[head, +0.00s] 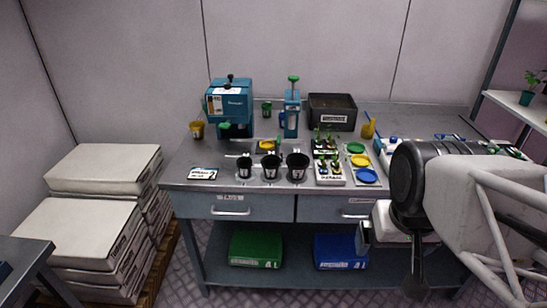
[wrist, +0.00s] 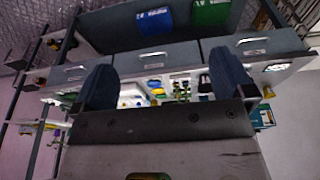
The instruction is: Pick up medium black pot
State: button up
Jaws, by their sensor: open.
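Three black pots stand in a row near the front of the metal workbench (head: 185,180) in the head view. The middle one (head: 270,168) looks medium in size, between a smaller pot (head: 244,168) on its left and a larger one (head: 298,168) on its right. My gripper (head: 390,255) is at the right, in front of the bench's front edge and well apart from the pots. In the wrist view my gripper (wrist: 165,80) shows two spread fingers with nothing between them. A dark pot shape there is partly hidden by the right finger; I cannot tell which pot it is.
A tray with small seedlings (head: 330,175) and a tray of coloured discs (head: 350,166) stand right of the pots. Behind are a blue machine (head: 229,100), a blue press (head: 292,110) and a dark bin (head: 332,112). A label card (head: 203,174) lies left.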

jog(key=n+g, duration=0.2)
jog(key=n, duration=0.9)
send_over(272, 155)
jog(key=s, duration=0.4)
notch_tip(272, 155, down, 13)
jog(key=shift+w+f, duration=0.15)
jog(key=shift+f, duration=0.1)
jog(key=shift+f, duration=1.3)
